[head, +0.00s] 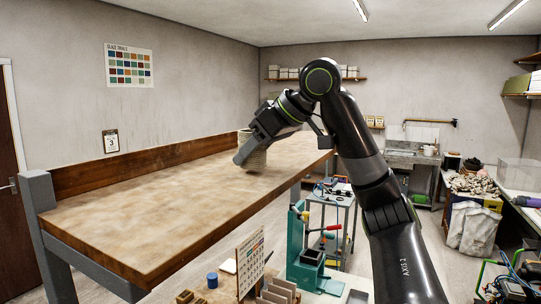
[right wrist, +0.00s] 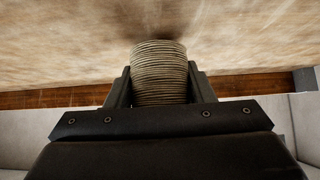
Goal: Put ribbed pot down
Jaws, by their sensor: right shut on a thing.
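The ribbed pot (head: 257,160) is a beige, finely ringed vessel at the wooden table (head: 150,215), toward its far end. In the right wrist view the pot (right wrist: 160,75) sits between both fingers, its ribbed side showing. My right gripper (head: 248,150) is shut on the pot, reaching in from the right; in the right wrist view its fingers press on either side. The pot looks upright at the tabletop; whether its base touches the wood I cannot tell. My left gripper is out of view.
The table is bare around the pot, with a raised wooden board (head: 150,165) along its wall side. Below the near edge stand a teal press (head: 305,250) and a colour sample board (head: 250,262). A metal cart (head: 335,205) stands beyond the table.

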